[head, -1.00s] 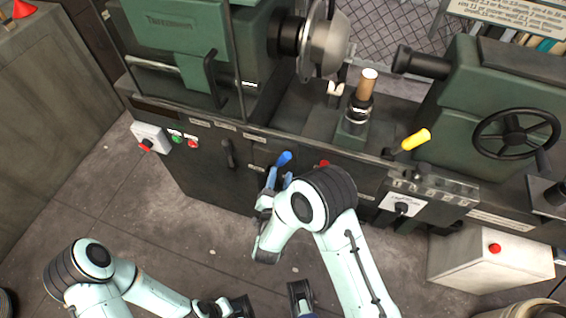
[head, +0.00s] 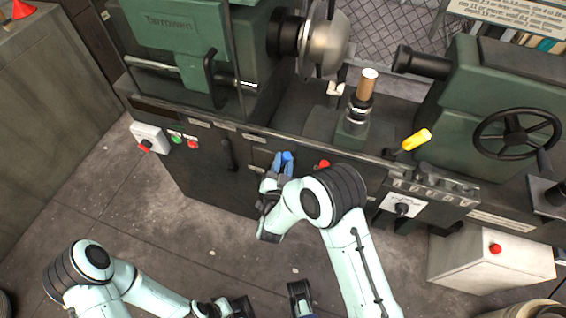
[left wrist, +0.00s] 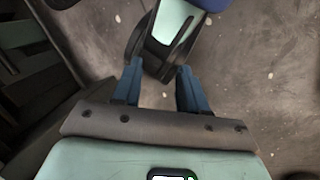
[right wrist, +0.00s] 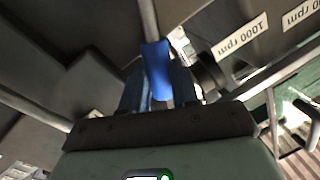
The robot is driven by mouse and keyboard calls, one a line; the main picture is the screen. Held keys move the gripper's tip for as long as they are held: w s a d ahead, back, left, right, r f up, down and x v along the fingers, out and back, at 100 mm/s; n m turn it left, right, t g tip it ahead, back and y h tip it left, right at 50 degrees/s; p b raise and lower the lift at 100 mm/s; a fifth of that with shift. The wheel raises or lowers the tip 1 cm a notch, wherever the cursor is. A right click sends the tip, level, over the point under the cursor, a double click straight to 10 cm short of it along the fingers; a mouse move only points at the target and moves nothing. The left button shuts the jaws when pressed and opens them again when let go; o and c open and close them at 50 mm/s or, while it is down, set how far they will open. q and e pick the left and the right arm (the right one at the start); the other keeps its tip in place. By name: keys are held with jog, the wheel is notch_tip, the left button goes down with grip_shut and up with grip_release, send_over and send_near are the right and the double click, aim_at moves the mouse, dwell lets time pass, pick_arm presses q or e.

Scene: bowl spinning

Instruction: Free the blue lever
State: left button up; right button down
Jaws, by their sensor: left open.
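The blue lever (head: 288,158) sticks out from the front panel of the green lathe. My right gripper (head: 278,169) is at the lever, with its fingers on either side of it. In the right wrist view the blue lever (right wrist: 157,70) stands between the two fingers (right wrist: 158,88), close to both. I cannot tell whether they grip it. My left gripper (left wrist: 156,82) is open and empty, low over the floor, away from the lathe. In the left wrist view a pale arm link of mine lies beyond its fingertips.
A red knob (head: 323,164) is on the panel right of the lever, and a dark handle (head: 228,154) is to the left. A yellow-handled lever (head: 416,139) and a handwheel (head: 516,134) are at the right. The floor (head: 200,235) in front is clear.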

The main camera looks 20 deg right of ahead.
pick_arm(q)
jog(key=shift+s+r, duration=0.15)
pick_arm(e)
jog(key=shift+a, duration=0.15)
pick_arm(q)
jog(key=shift+g, duration=0.6)
jog(key=shift+s+d+r+p, duration=0.25)
jog(key=shift+s+r+p, duration=0.5)
jog(key=shift+r+p, duration=0.35)
jog(key=shift+s+d+r+p, duration=0.25)
jog(key=shift+s+r+p, duration=0.6)
jog(key=shift+p, duration=0.3)
pick_arm(e)
jog(key=shift+w+a+n+g, duration=0.35)
jog(key=shift+w+a+n, duration=0.55)
jog(key=shift+a+n, duration=0.55)
jog(key=shift+w+a+n+g, duration=0.3)
jog(key=shift+w+a+n, duration=0.7)
jog(key=shift+n, duration=0.7)
jog(key=shift+w+a+n+g, duration=0.35)
jog(key=shift+w+a+n, duration=0.4)
jog(key=shift+a+n, duration=0.75)
pick_arm(q)
jog(key=shift+w+r, duration=0.1)
pick_arm(e)
jog(key=shift+f, duration=0.1)
jog(key=c, duration=1.1)
grip_release()
